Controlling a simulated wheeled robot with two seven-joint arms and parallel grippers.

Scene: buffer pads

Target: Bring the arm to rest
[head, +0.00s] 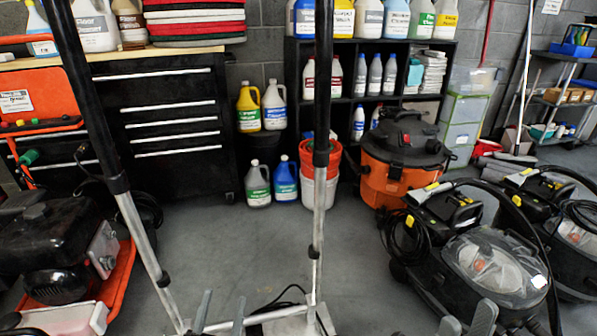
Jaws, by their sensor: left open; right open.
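My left gripper (222,304) shows at the bottom edge, left of centre. Its two grey fingers stand apart with nothing visible between them. My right gripper (467,320) shows at the bottom edge, right of centre, with its two fingertips apart and nothing visible between them. Only the finger ends of both show; the arms are out of frame. A stack of red, white and black buffer pads (195,22) lies on top of the black tool chest (172,112) at the upper left, far from both grippers.
Two long black-and-silver poles (321,150) rise in front, joined low by a metal bar. A red machine (55,245) stands left. An orange vacuum (392,170) and a black cleaning machine (480,265) stand right. Bottles fill a black shelf (433,104). Grey floor (230,235) is open mid-scene.

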